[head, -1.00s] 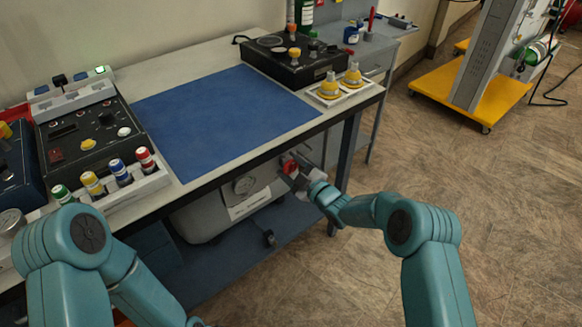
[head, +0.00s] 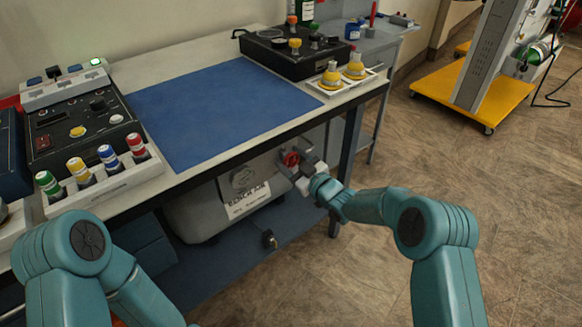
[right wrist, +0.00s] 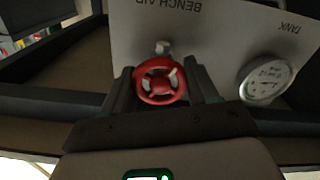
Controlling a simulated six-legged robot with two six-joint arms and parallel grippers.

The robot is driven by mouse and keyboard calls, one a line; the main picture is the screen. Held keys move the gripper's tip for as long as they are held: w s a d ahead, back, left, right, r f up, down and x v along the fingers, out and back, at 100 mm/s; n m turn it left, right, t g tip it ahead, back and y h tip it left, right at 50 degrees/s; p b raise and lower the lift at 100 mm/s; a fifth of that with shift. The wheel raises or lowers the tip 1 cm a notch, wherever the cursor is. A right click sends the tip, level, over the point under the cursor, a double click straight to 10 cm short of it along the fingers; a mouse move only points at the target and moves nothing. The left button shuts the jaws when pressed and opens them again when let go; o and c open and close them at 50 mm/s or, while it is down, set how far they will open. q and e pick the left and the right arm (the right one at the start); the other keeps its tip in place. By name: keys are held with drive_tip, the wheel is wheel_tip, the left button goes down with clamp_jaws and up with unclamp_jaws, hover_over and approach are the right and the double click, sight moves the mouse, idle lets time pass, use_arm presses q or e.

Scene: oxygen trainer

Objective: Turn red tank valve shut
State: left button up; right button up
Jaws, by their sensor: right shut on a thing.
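The red tank valve (head: 291,158) is a round handwheel below the bench's front edge, at the right end of a pale tank (head: 190,219). In the right wrist view the red wheel (right wrist: 160,81) sits between the two fingers of my right gripper (right wrist: 162,88), which is shut on it. In the head view my right gripper (head: 300,166) reaches the valve from the right. A round gauge (right wrist: 267,79) stands beside the wheel, next to the word TANK. The left arm shows at the lower left, but its gripper is out of view.
A bench with a blue mat (head: 220,110) stands over the tank. Yellow-based fittings (head: 332,80) stand at the right corner.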

drive_tip(key=m, duration=0.1)
drive_tip(key=m+b, duration=0.1)
drive_tip(key=shift+d+f+m, duration=0.1)
drive_tip(key=shift+f+m, duration=0.2)
drive_tip(key=shift+m, duration=0.1)
drive_tip(key=m+b, duration=0.1)
drive_tip(key=m, duration=0.2)
drive_tip(key=shift+m, duration=0.4)
drive_tip(key=m, duration=0.7)
drive_tip(key=shift+s, duration=0.1)
drive_tip(key=m, duration=0.4)
drive_tip(key=shift+a+m+p, duration=0.2)
drive_tip(key=shift+m+p, duration=0.1)
drive_tip(key=shift+p, duration=0.1)
drive_tip(key=m, duration=0.3)
drive_tip(key=shift+m+p, duration=0.3)
drive_tip(key=shift+p, duration=0.05)
drive_tip(key=m+p, duration=0.1)
drive_tip(key=m, duration=0.3)
use_arm(q)
drive_tip(key=shift+r, duration=0.2)
use_arm(e)
drive_tip(key=shift+r+m, duration=0.1)
drive_tip(key=shift+m, duration=2.1)
use_arm(q)
drive_tip(key=shift+p, duration=0.3)
use_arm(e)
drive_tip(key=shift+m, duration=0.3)
